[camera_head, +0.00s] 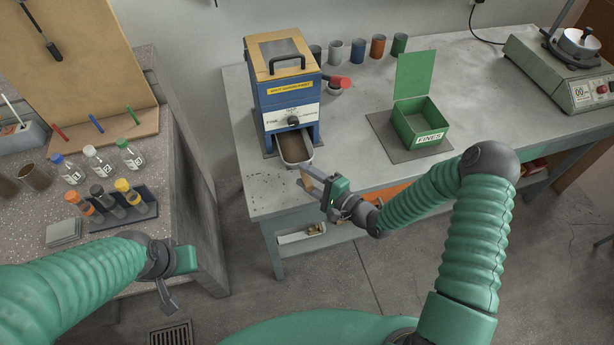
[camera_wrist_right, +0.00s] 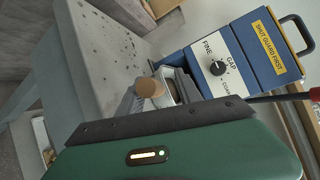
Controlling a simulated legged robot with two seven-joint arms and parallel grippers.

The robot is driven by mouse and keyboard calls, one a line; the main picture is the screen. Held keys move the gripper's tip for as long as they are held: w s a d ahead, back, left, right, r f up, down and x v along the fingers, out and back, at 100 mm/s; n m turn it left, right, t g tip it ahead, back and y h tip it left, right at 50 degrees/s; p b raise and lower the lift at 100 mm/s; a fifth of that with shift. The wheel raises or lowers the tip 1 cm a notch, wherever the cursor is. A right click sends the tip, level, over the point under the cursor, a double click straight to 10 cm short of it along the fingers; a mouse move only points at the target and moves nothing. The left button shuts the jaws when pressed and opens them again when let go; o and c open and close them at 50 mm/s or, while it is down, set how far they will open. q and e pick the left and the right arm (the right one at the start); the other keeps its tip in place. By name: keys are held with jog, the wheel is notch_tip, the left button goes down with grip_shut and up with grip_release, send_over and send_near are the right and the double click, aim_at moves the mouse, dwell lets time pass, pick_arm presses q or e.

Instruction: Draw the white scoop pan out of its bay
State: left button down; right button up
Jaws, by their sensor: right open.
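The white scoop pan (camera_head: 296,158) sits low in the front bay of the blue machine (camera_head: 285,95), its front end sticking out; brown material shows in it. In the right wrist view the pan (camera_wrist_right: 182,88) has a round tan handle end (camera_wrist_right: 150,88) pointing toward the camera. My right gripper (camera_head: 309,184) is open in front of the pan, with the tan handle at its fingertips; whether they touch is unclear. In the wrist view a grey finger (camera_wrist_right: 130,102) is beside the handle. My left gripper (camera_head: 168,296) is low at the left, away from the pan; its jaw opening is unclear.
A red-ended lever (camera_head: 339,82) sticks out at the machine's right. An open green FINES box (camera_head: 420,122) stands on a dark mat to the right. Several cups line the wall behind. A side bench (camera_head: 110,215) with bottles is at left.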

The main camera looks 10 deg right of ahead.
jog(key=shift+o, duration=0.2)
jog(key=shift+d, duration=0.1)
jog(key=shift+s, duration=0.1)
jog(key=shift+s+d, duration=0.25)
jog(key=shift+d, duration=0.05)
jog(key=v, duration=1.6)
jog(key=shift+a+r, duration=0.1)
